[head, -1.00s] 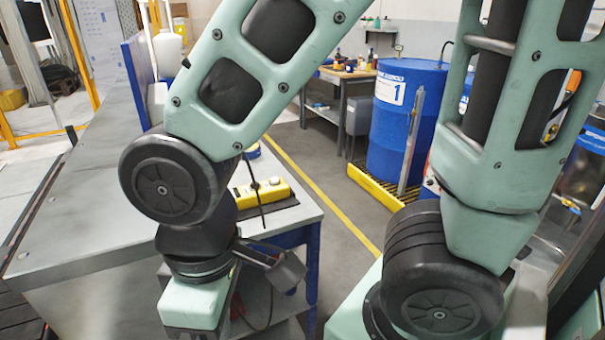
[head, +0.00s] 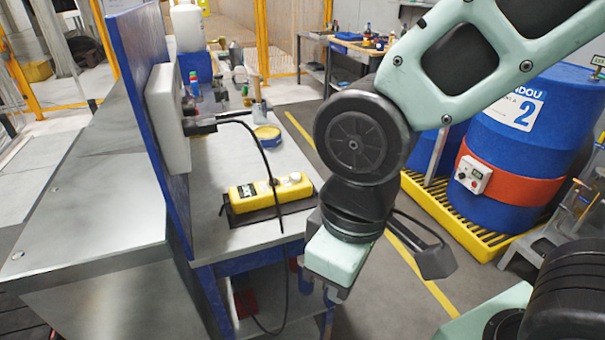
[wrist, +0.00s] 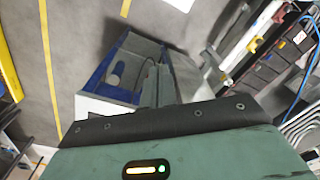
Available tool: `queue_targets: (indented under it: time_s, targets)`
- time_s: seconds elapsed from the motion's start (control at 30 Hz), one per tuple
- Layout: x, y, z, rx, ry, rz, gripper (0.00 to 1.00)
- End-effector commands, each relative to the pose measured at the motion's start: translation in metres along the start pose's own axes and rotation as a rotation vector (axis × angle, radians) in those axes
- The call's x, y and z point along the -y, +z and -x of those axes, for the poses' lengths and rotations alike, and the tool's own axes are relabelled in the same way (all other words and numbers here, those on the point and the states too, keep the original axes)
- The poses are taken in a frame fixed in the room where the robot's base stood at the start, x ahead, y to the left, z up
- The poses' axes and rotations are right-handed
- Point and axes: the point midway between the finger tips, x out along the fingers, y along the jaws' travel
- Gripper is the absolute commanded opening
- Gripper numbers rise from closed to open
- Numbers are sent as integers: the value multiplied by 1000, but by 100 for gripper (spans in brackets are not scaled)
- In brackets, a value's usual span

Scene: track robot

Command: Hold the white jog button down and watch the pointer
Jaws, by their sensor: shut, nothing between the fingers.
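A yellow control box (head: 270,190) lies on a dark mat on the bench in the head view, with a black label and small pale round parts on top. One pale round part (head: 295,177) is near its right end; I cannot tell whether it is the white jog button. A black cable hangs across the box. No pointer can be made out. My gripper (head: 335,294) hangs in front of the bench's right edge, right of and nearer than the box, touching nothing visible. In the wrist view its fingers (wrist: 155,86) are together and empty, over the floor.
The grey bench (head: 225,150) has a blue upright panel (head: 150,60) carrying a white box (head: 165,105). A blue drum (head: 515,130) stands on a yellow grate at right. Floor is free between bench and drum.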

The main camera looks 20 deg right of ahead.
Motion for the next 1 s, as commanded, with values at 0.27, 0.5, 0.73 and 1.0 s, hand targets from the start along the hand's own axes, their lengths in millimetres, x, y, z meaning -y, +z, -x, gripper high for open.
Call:
queue_targets:
  time_s: [0.27,0.5,0.73,1.0]
  targets:
    - [-33,-50,21,-71,10,133,0]
    - [-118,-141,39,-286,48,452,0]
    - [-200,-194,49,-540,156,693,0]
    - [-252,-213,55,-709,297,804,0]
